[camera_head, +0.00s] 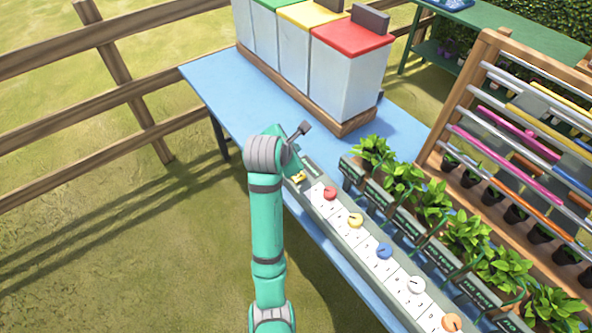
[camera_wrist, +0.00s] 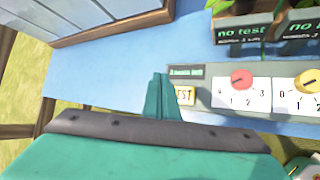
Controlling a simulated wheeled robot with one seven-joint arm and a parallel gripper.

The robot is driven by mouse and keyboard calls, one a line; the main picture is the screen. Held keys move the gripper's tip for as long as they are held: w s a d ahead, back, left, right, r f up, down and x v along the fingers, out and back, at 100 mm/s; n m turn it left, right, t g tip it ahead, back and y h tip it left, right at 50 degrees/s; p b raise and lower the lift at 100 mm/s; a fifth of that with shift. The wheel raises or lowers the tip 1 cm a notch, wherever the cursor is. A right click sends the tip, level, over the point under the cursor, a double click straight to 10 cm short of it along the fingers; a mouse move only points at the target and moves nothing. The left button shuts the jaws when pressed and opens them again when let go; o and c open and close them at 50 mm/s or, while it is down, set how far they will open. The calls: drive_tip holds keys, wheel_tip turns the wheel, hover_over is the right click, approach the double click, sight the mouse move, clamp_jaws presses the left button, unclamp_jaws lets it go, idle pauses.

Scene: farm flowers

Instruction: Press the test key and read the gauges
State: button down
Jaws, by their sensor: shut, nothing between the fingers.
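The yellow TEST key (camera_wrist: 185,95) sits at the left end of a long grey panel (camera_wrist: 212,100); the head view also shows the key (camera_head: 299,177), partly covered by my arm. My gripper (camera_wrist: 160,78) is shut and empty, its fingers just left of the key in the wrist view. I cannot tell whether it touches. The gauges run along the panel: red (camera_head: 330,193), yellow (camera_head: 355,220), blue (camera_head: 384,251), white (camera_head: 416,285) and orange (camera_head: 452,322). The wrist view shows the red gauge (camera_wrist: 242,79) over numbers. Small signs (camera_wrist: 243,32) there read "no test".
The panel lies on a blue table (camera_head: 213,84). Lidded bins (camera_head: 345,75) stand at its back. Potted plants (camera_head: 432,198) line the panel's far side. A wooden rack (camera_head: 490,110) stands right. A wooden fence (camera_head: 120,85) runs behind at left.

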drive_tip(key=shift+f, duration=4.4)
drive_tip(key=shift+f, duration=0.1)
drive_tip(key=shift+f, duration=0.35)
drive_tip(key=shift+a+f, duration=0.1)
drive_tip(key=shift+f, duration=0.4)
drive_tip(key=shift+r, duration=0.95)
drive_tip(key=shift+r, duration=2.5)
